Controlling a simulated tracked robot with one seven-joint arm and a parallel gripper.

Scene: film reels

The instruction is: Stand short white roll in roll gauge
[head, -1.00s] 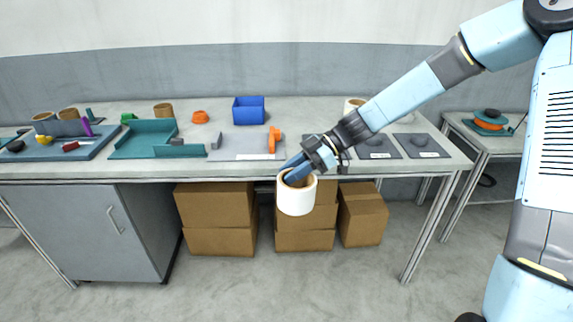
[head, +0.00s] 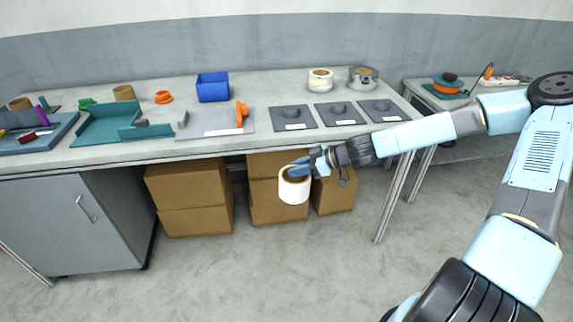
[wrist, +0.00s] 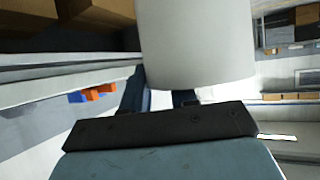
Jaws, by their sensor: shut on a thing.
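The white roll (head: 293,191) has a tan core and hangs in front of the table's front edge, apart from the tabletop in the picture. My gripper (head: 299,170) is shut on its wall, with a finger inside the core. In the wrist view the white roll (wrist: 195,45) fills the upper middle, beyond the blue fingers (wrist: 158,98); its core is hidden there. I cannot tell surely which fixture is the roll gauge. A grey plate with an orange upright (head: 242,114) and a teal walled corner piece (head: 110,125) stand on the table.
Three dark pads (head: 337,114) lie on the table's right part. Behind them are another white roll (head: 320,80) and a metallic roll (head: 363,78). A blue bin (head: 213,87) stands at the back. Cardboard boxes (head: 190,190) are under the table. A side table (head: 440,96) is at right.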

